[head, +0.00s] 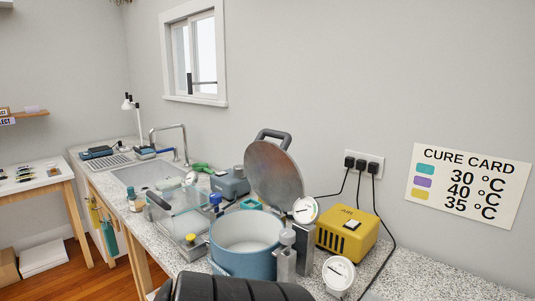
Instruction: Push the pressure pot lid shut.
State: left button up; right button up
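The pressure pot (245,231) is a blue round vessel with a pale inside, standing on the speckled counter. Its lid (274,172) is a brownish metal disc with a dark handle (272,135). The lid stands raised and tilted up at the back of the pot, so the pot's mouth is open. A round gauge (305,209) sits beside the lid's lower right edge. Neither gripper shows. A dark rounded part at the bottom edge may be mine and hides the pot's lower front.
A yellow air unit (347,232) and a white dial (338,274) stand right of the pot. A clear box (178,212) stands left of it, and a grey-blue device (230,182) behind. Black cables hang from the wall outlet (364,165). The sink (148,176) is farther left.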

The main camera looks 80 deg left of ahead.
aim_at(273, 175)
jog(key=i+u, duration=0.1)
jog(key=u, duration=1.6)
